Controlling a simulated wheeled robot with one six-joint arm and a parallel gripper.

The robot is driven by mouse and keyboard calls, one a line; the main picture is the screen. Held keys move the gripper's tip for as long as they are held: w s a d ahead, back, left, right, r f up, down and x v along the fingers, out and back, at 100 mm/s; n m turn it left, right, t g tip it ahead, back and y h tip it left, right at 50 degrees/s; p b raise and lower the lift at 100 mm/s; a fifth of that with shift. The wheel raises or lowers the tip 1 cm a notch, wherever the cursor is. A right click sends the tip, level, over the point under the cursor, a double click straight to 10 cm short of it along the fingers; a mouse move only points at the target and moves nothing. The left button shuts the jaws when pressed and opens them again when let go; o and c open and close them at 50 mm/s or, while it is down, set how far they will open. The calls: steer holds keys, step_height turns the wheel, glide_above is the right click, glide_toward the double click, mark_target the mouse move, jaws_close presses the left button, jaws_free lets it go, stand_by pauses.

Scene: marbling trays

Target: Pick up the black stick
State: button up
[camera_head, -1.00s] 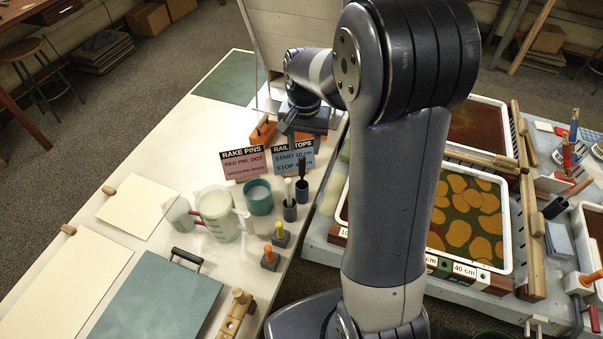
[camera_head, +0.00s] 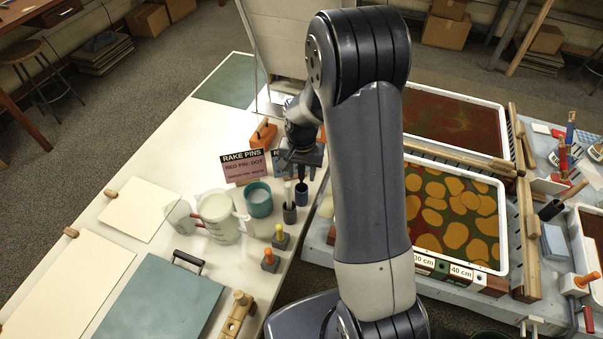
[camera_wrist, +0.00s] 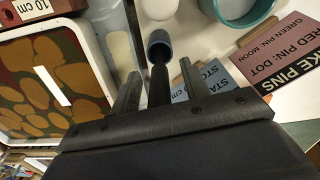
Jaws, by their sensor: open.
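The black stick (camera_wrist: 157,82) stands upright in a small blue cup (camera_wrist: 159,43) on the white table's right edge. In the head view, the blue cup (camera_head: 301,196) shows below my gripper (camera_head: 300,168), with only the stick's lower part in sight. In the wrist view, my gripper (camera_wrist: 161,72) is open, one finger on each side of the stick, with gaps between. The stick's near end is hidden behind the gripper body.
A teal cup (camera_head: 258,203), a white jug (camera_head: 218,217) and the pink rake-pins sign (camera_head: 246,167) are nearby. A marbling tray (camera_head: 506,235) lies right.

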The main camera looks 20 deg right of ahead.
jaws_close()
stand_by(0.4)
